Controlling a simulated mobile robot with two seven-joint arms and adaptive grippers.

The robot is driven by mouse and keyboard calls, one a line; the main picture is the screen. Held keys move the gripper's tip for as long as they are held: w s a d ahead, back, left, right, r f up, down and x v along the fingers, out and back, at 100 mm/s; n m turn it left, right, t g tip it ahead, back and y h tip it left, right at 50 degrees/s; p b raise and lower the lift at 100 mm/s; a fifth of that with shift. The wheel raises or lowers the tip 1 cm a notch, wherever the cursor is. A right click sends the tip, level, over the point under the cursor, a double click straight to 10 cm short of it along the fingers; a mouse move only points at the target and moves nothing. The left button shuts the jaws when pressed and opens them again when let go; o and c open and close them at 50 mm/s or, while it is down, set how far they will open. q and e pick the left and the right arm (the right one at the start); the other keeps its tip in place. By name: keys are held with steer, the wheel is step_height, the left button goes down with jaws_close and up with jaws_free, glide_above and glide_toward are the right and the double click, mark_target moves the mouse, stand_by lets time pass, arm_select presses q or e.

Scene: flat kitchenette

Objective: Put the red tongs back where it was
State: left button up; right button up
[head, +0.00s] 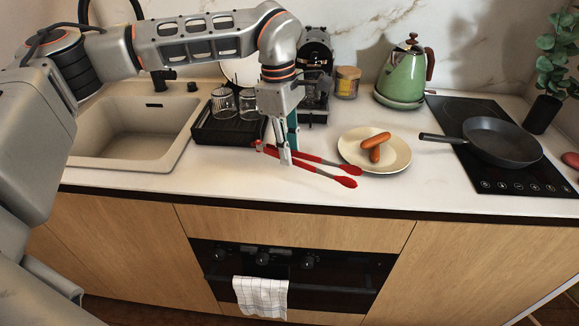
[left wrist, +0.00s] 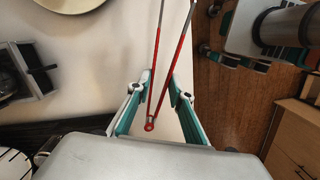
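The red tongs (head: 318,171) are low over or on the white counter, in front of the plate. Their joined end points left and their two tips point right, slightly apart. I cannot tell whether they touch the counter. My left gripper (head: 285,160) points down at them near the joined end. In the left wrist view the tongs (left wrist: 180,52) run between the fingers of my left gripper (left wrist: 160,78). The fingertips are close in on both tong arms and look shut on them.
A plate (head: 350,156) with two sausages (head: 375,147) sits right of the tongs. A black rack (head: 222,131) with glasses stands left, beside the sink (head: 135,135). A pan (head: 500,143) is on the hob, and a green kettle (head: 404,76) stands behind. The counter's front edge is close.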

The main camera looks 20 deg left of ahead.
mark_target(291, 178)
arm_select(q)
steer(key=shift+f, duration=2.6)
arm_select(e)
steer(key=shift+w+r, duration=0.1)
steer(key=shift+r, duration=0.05)
arm_select(q)
steer(key=shift+f, duration=0.1)
steer(key=o, duration=0.5)
steer(key=shift+o, duration=0.2)
steer(key=shift+r, duration=0.4)
step_height(291, 178, up, 11)
steer(key=a, duration=0.1)
steer(key=shift+a, duration=0.2)
arm_select(e)
steer(key=shift+r, duration=0.15)
